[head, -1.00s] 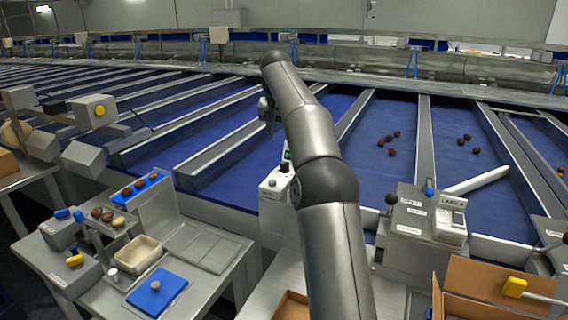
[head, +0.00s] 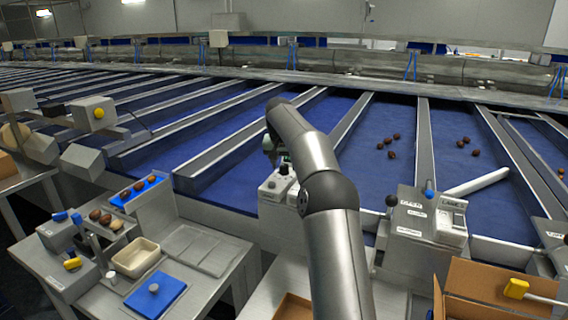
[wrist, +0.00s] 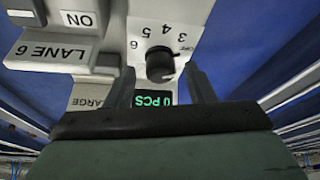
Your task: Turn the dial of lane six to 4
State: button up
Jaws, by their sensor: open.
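The dial (wrist: 160,63) of lane six is a round black knob on a light grey panel in the wrist view. The printed marks 3, 4, 5 and 6 and a partly blurred OFF surround it, upside down. Where its pointer stands is hard to tell. My gripper (wrist: 160,72) is open, with one finger on each side of the dial's near side and nothing between them that I can see held. In the head view, my gripper (head: 279,157) is just above the lane six box (head: 273,212) and partly hidden by my arm.
In the wrist view, a LANE 6 label (wrist: 52,53), an ON label (wrist: 77,19) and a green "0 PCS" display (wrist: 153,100) are near the dial. Another control box (head: 410,250) stands to the right; a bench (head: 85,275) with trays is at left.

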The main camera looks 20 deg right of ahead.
jog(key=c, duration=1)
jog(key=shift+r+n, duration=0.1)
jog(key=shift+n, duration=0.2)
jog(key=n+p, duration=0.1)
jog(key=n+y+p, duration=0.1)
jog(key=shift+d+r+n+t, duration=0.15)
jog(key=shift+n+t, duration=0.15)
jog(key=shift+t, duration=0.1)
jog(key=n+y+p, duration=0.1)
jog(key=n+p, duration=0.3)
jog(key=shift+d+r+y+p, duration=0.1)
jog(key=shift+d+y+p, duration=0.05)
jog(key=shift+y+p, duration=0.2)
jog(key=n+y+p, duration=0.1)
jog(key=n+p, duration=0.2)
jog(key=shift+n, duration=0.4)
jog(key=shift+w+d+n+g+y+p, duration=0.1)
jog(key=shift+n+g+y+p, duration=0.2)
jog(key=shift+n+y+p, duration=0.75)
jog(key=shift+f+n+h+p, duration=0.2)
jog(key=shift+n+h+p, duration=0.15)
jog(key=shift+n, duration=0.1)
